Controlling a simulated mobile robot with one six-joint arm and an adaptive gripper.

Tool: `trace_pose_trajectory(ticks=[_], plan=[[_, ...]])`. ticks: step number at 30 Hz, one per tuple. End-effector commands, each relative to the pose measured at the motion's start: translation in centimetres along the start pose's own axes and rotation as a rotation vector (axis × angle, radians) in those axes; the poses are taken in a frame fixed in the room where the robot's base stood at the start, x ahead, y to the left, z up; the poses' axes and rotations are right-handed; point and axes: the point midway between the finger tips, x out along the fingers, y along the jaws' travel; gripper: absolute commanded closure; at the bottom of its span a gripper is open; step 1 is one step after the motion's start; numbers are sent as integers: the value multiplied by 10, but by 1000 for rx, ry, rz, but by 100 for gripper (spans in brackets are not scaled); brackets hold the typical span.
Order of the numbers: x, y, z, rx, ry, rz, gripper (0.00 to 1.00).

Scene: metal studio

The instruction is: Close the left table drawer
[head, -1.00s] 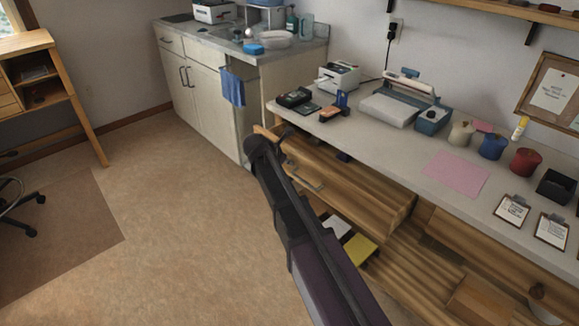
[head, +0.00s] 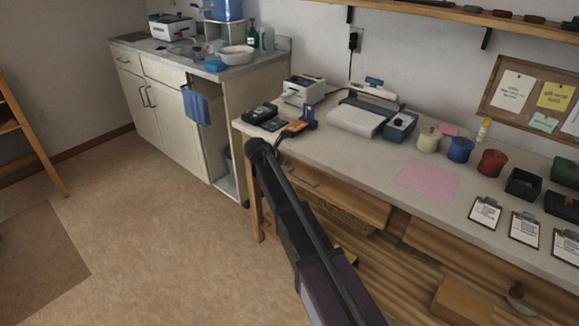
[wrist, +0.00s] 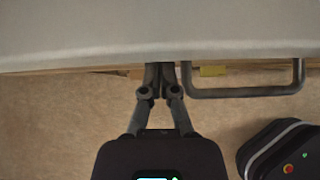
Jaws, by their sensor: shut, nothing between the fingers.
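The left table drawer (head: 350,202) is a wooden front under the grey-topped table, with a metal handle (head: 300,178). It looks close to flush; I cannot tell whether a small gap is left. In the wrist view the handle (wrist: 247,93) sticks out below the table edge, right of my gripper (wrist: 160,70). My gripper is shut and empty, its tips at the thin wooden strip under the table edge. Whether they touch the drawer front is unclear. In the head view my arm hides the gripper and the drawer's left part.
The table top (head: 340,155) holds a printer (head: 303,90), a blue-and-white machine (head: 362,115), jars and clipboards. A cabinet with a blue towel (head: 196,107) stands to the left. A wooden box (head: 462,298) sits low under the table. Floor (head: 150,220) at left is clear.

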Motion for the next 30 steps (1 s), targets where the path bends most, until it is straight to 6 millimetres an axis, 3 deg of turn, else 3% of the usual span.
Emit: trace_pose_trajectory(ticks=[20,30], plan=[[-7,16,-5,-18,-13,17,100],[-25,16,-23,-16,-6,15,100]])
